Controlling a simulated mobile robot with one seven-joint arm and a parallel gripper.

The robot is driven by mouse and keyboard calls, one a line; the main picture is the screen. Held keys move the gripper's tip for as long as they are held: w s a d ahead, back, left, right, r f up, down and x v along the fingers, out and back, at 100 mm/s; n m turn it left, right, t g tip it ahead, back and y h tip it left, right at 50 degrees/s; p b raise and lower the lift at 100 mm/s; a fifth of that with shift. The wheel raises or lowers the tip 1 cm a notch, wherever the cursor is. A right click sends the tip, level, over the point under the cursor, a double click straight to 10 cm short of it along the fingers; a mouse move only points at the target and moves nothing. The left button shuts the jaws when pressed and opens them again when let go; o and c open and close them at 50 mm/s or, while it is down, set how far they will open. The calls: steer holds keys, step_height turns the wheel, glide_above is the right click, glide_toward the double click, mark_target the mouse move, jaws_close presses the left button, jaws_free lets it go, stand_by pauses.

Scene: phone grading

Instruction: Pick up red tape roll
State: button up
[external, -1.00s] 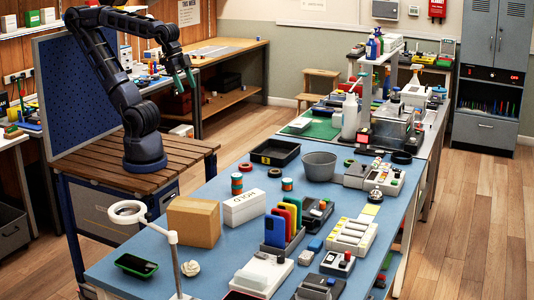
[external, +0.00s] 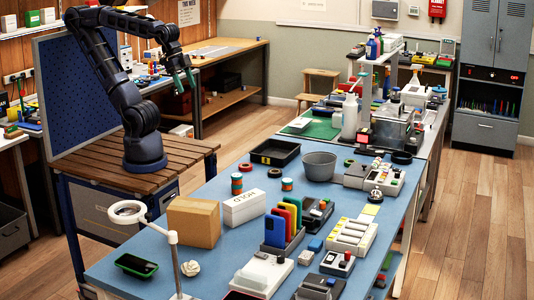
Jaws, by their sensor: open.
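A small red tape roll (external: 246,167) appears to lie flat on the blue table, left of a dark green roll (external: 275,173). A stack of coloured rolls (external: 237,183), with red and green bands, stands just in front of it. A shorter stack with blue and red bands (external: 287,184) stands to the right. My gripper (external: 185,84) is open and empty, with teal fingertips pointing down. It is high in the air to the upper left of the rolls, well away from them.
A black tray (external: 275,146) and a grey bucket (external: 319,181) stand behind and right of the rolls. A cardboard box (external: 193,240) and a white labelled box (external: 244,220) stand in front. A ring lamp (external: 127,212) rises at the table's left front.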

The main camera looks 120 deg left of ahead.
steer(key=shift+o, duration=0.3)
steer(key=o, duration=0.3)
steer(key=w+a+f+n+g, duration=0.4)
steer(key=w+a+f+n, duration=0.3)
steer(key=w+a+f, duration=0.95)
steer(key=shift+s+a+f+n+g+h, duration=0.45)
steer(key=shift+a+f, duration=0.65)
steer(key=shift+f, duration=2.65)
steer(key=shift+s+a+f+n+g, duration=0.15)
steer(key=shift+s+a+f+n, duration=0.75)
steer(key=shift+f, duration=2.85)
steer(key=shift+s+a+f+n+g+h, duration=0.25)
steer(key=shift+a+f, duration=1.1)
steer(key=shift+f, duration=2.4)
